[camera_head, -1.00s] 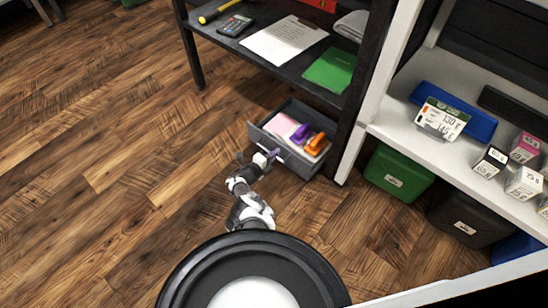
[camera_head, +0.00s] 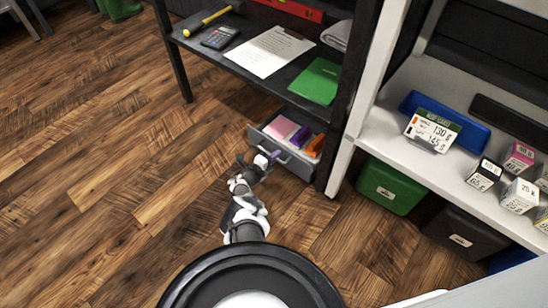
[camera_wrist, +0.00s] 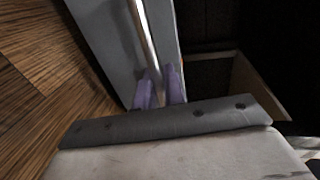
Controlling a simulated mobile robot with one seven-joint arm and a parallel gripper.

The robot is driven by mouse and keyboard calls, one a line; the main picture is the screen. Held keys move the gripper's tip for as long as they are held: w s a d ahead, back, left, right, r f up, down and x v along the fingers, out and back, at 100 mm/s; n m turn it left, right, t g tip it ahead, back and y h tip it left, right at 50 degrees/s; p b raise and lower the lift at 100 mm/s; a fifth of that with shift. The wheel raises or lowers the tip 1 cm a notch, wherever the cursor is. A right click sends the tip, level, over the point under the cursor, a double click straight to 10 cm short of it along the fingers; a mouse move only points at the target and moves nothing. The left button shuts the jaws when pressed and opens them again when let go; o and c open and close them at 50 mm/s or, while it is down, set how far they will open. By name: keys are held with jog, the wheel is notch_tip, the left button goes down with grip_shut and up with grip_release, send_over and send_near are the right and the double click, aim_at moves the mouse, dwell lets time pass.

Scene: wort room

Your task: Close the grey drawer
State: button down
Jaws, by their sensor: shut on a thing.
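The grey drawer (camera_head: 288,165) is under the dark desk, partly pulled out, with pink, purple and orange things inside. Its light bar handle (camera_head: 272,152) runs along the front. My gripper (camera_head: 274,156) is at the left part of the drawer front. In the wrist view my gripper's purple fingers (camera_wrist: 159,88) are shut around the handle (camera_wrist: 147,40), against the grey drawer front (camera_wrist: 100,35). The far part of the drawer is hidden under the desk.
The dark desk (camera_head: 250,72) holds paper, a calculator and a green folder. A white shelf post (camera_head: 345,165) stands just right of the drawer. A green bin (camera_head: 392,185) sits under the shelf. Wooden floor (camera_head: 130,190) is clear to the left.

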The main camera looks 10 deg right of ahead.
jog(key=shift+w+d+r, duration=0.1)
jog(key=shift+w, duration=0.05)
jog(key=c, duration=1.6)
grip_release()
jog(key=shift+d, duration=0.15)
jog(key=shift+p+v, duration=4.1)
jog(key=shift+v, duration=2.85)
